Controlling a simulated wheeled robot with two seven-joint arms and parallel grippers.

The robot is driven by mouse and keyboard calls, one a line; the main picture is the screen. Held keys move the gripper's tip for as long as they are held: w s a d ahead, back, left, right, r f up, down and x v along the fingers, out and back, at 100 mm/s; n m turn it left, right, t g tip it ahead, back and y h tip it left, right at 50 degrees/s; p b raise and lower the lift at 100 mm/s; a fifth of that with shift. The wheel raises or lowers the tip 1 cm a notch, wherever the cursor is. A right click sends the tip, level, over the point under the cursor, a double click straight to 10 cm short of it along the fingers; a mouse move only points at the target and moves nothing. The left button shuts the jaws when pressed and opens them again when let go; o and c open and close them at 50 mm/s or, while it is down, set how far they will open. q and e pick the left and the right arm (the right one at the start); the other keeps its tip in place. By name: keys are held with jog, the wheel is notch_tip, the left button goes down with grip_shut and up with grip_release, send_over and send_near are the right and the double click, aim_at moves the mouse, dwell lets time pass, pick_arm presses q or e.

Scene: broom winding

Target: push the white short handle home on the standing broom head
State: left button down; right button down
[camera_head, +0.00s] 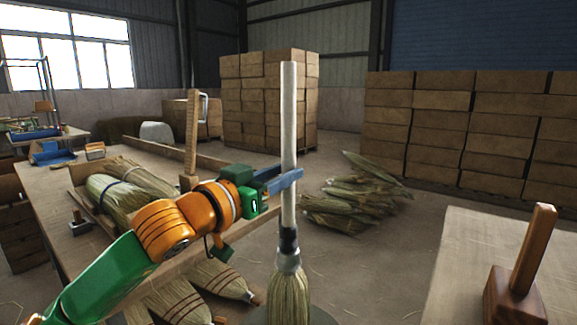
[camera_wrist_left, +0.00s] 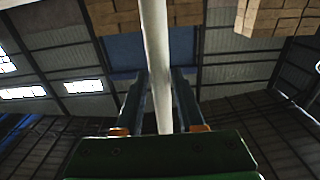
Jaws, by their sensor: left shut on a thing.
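The white short handle (camera_head: 289,120) stands upright in the head view, its lower end meeting the black collar of the broom head (camera_head: 289,278). The broom head stands bristles down on a dark round base (camera_head: 318,316). How deep the handle sits in the collar I cannot tell. My left gripper (camera_head: 287,180) is shut on the handle, above the collar. In the left wrist view the handle (camera_wrist_left: 156,60) runs between the two fingers (camera_wrist_left: 160,105). My right gripper is not in view.
A long table (camera_head: 40,180) at the left holds straw bundles (camera_head: 115,195). Finished broom heads (camera_head: 180,300) lie low in front of it. A pale table (camera_head: 450,265) with a wooden mallet (camera_head: 525,270) stands at the right.

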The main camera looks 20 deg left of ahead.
pick_arm(q)
jog(key=shift+f, duration=0.25)
jog(key=c, duration=0.8)
grip_release()
jog(key=o, duration=0.4)
jog(key=shift+w+f, duration=0.1)
jog(key=shift+w, duration=0.2)
jog(key=shift+c, duration=0.2)
jog(key=shift+s, duration=0.1)
